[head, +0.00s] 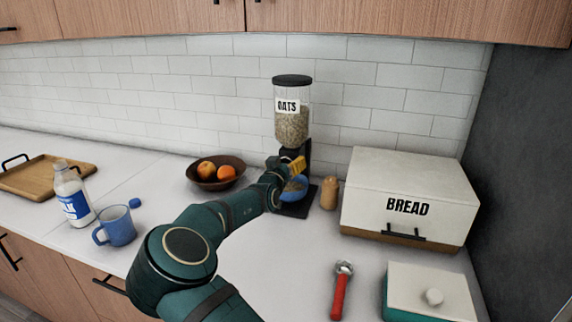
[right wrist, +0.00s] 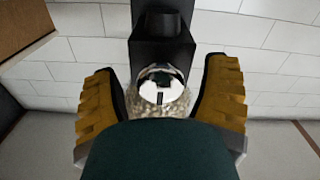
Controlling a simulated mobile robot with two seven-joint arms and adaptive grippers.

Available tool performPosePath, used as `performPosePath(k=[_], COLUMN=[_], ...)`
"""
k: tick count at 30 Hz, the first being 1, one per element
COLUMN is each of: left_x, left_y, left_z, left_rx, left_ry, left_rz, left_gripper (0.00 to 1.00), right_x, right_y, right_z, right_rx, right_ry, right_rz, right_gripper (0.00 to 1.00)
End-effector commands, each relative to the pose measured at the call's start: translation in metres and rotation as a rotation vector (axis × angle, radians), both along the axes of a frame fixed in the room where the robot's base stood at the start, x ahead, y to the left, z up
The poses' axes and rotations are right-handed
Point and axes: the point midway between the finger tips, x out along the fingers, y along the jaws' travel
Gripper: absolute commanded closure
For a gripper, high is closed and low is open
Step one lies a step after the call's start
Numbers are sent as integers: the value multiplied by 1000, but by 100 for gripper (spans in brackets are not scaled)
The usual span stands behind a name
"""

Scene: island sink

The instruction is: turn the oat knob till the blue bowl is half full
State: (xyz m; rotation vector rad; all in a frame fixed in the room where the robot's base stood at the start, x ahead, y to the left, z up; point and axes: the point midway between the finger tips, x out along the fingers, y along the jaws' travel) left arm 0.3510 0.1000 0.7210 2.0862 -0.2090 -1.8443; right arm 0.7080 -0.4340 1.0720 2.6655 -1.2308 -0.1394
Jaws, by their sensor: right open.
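The oat dispenser, a clear hopper labelled OATS (head: 291,125) with a black lid, stands on a black stand against the tiled wall. It holds pale oats. The blue bowl (head: 294,194) sits on the stand's base, partly hidden behind my right arm; I cannot tell its fill level. My right gripper (head: 295,163) is at the dispenser's outlet, above the bowl. In the right wrist view, its yellow fingers (right wrist: 158,78) are open, one on each side of the shiny round knob (right wrist: 158,84), with gaps between. My left gripper is not in view.
A wooden fruit bowl (head: 214,184) stands left of the dispenser, a small wooden jar (head: 329,193) and bread box (head: 408,197) right. A blue mug (head: 118,229), milk bottle (head: 72,195), red-handled tool (head: 340,292) and lidded teal box (head: 430,292) lie nearer.

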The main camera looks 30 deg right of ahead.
Motion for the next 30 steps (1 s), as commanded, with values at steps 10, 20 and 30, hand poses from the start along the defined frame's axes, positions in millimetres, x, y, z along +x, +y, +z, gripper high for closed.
performPosePath(k=[10, 20, 30], left_x=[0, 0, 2], left_y=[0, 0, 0], left_z=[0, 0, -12], left_rx=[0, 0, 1], left_ry=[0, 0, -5], left_rz=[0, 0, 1], left_gripper=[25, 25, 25], right_x=[1, 0, 0], right_y=[0, 0, -1], right_z=[0, 0, -2], right_rx=[-1, 0, 165], right_ry=[-1, 0, -189], right_rz=[0, 0, -1], right_gripper=[49, 95, 95])
